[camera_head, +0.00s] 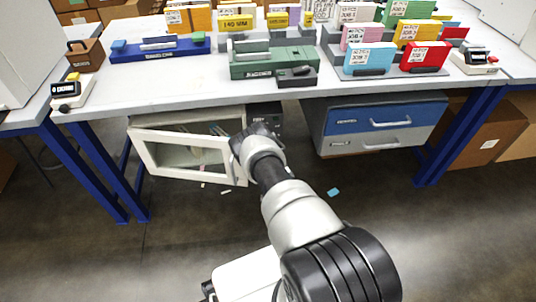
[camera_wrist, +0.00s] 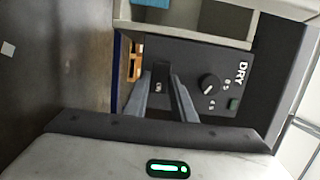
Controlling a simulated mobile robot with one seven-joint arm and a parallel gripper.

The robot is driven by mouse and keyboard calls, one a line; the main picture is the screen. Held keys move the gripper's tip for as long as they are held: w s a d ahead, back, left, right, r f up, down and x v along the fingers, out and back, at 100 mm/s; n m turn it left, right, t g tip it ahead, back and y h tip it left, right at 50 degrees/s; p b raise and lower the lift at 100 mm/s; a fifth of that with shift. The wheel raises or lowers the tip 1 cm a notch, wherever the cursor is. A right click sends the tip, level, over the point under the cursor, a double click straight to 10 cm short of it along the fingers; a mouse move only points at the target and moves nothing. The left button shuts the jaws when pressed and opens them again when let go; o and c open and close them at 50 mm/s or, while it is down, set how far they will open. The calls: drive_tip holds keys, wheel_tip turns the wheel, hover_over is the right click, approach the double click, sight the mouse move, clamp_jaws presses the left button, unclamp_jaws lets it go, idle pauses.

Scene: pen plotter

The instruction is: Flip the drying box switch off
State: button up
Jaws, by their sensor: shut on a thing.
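The drying box (camera_head: 186,120) stands under the table with its framed glass door (camera_head: 185,157) swung open. Its dark control panel (camera_wrist: 215,62), marked DRY, fills the middle of the wrist view, turned on its side. A black switch (camera_wrist: 160,72) lies between the two grey fingers of my gripper (camera_wrist: 161,80), which is shut on it. Small white lettering shows beside the switch, too small to read surely. A round black knob (camera_wrist: 209,84) and a small green part (camera_wrist: 233,103) sit to the right. In the head view my wrist hides the fingers and the switch.
The white worktable (camera_head: 210,92) with blue legs stands above the box. A blue-and-grey drawer unit (camera_head: 375,125) hangs to the right of my arm. Cardboard boxes (camera_head: 490,135) stand at far right. Small scraps, one a blue piece (camera_head: 333,192), lie on the floor.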

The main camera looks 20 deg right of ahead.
drive_tip(key=shift+w+r, duration=0.1)
drive_tip(key=o, duration=1.1)
drive_tip(key=shift+c, duration=0.2)
